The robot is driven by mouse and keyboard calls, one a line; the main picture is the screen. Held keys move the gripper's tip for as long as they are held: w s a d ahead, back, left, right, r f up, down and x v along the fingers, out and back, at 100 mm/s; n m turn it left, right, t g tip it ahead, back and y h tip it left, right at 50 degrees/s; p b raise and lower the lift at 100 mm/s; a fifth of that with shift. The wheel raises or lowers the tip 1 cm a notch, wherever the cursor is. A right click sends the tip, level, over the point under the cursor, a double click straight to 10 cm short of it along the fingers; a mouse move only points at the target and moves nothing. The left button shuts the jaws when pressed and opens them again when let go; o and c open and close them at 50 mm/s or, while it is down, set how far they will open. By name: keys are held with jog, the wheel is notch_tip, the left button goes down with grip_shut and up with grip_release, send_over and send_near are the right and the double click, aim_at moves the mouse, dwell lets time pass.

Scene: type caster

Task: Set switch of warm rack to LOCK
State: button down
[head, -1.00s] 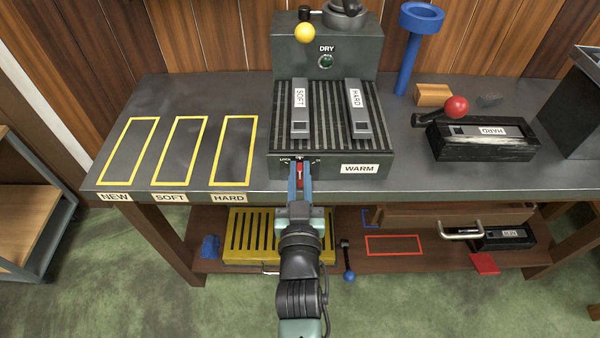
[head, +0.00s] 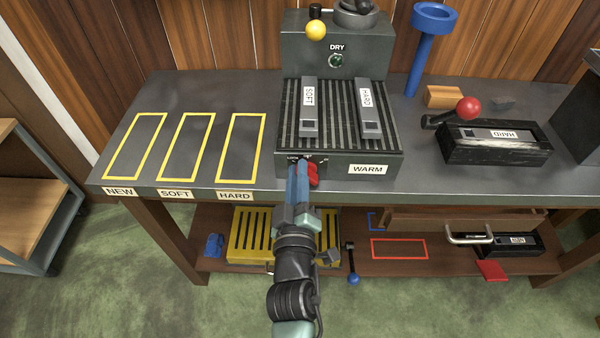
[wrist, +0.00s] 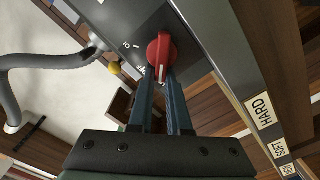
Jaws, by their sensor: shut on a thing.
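The warm rack (head: 340,165) is a dark ribbed box with a WARM label, standing on the bench. Its red switch (head: 313,176) is on the front face, left of the label. In the wrist view the switch is a round red knob (wrist: 158,48) with a white pointer mark near the fingertips. My gripper (head: 298,166) is at the front face, its blue fingers shut on the knob. In the wrist view the fingertips (wrist: 161,76) meet the knob's near end. The fingers hide the LOCK lettering in the head view, so I cannot read the setting.
Two grey blocks labelled SOFT (head: 309,108) and HARD (head: 370,108) lie on the rack. Yellow outlines (head: 185,147) mark clear bench space at left. A black holder (head: 493,150) with a red-knobbed lever stands at right. A yellow slotted tray (head: 243,240) sits on the lower shelf.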

jog(key=shift+s+d+f+n, duration=0.1)
jog(key=shift+d+f+n, duration=0.2)
jog(key=shift+f+n, duration=0.55)
jog(key=shift+r+n, duration=0.15)
jog(key=shift+n, duration=0.1)
jog(key=c, duration=0.9)
grip_release()
jog(key=shift+o, duration=0.2)
jog(key=shift+r, duration=0.2)
jog(key=shift+a+r, duration=0.1)
jog(key=shift+a, duration=0.1)
jog(key=s+b, duration=0.1)
jog(key=s, duration=1.2)
jog(key=shift+w, duration=0.1)
